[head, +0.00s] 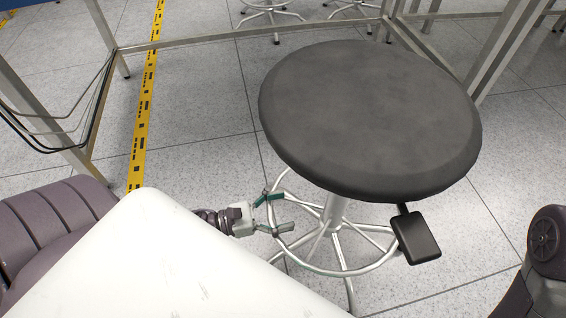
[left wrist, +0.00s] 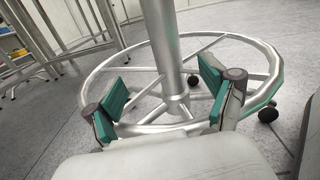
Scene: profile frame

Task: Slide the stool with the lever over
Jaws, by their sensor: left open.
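The stool (head: 370,115) has a round dark grey seat, a silver post and a ring footrest on a wheeled base. Its black lever (head: 416,237) sticks out under the seat at the lower right. My left gripper (head: 273,212) is open beside the stool's left side, below seat height, close to the footrest ring. In the left wrist view, my left gripper (left wrist: 164,98) has its teal-padded fingers spread, with the silver post (left wrist: 162,45) beyond and between them. The fingers hold nothing. I cannot tell whether they touch the ring (left wrist: 255,60). My right gripper is not visible.
A metal profile frame (head: 200,41) stands behind the stool, with uprights at left and right. Black cables (head: 60,125) hang at the left. Yellow marking tape (head: 146,100) runs along the speckled floor. Other stool bases (head: 270,18) stand at the back. Open floor lies right of the stool.

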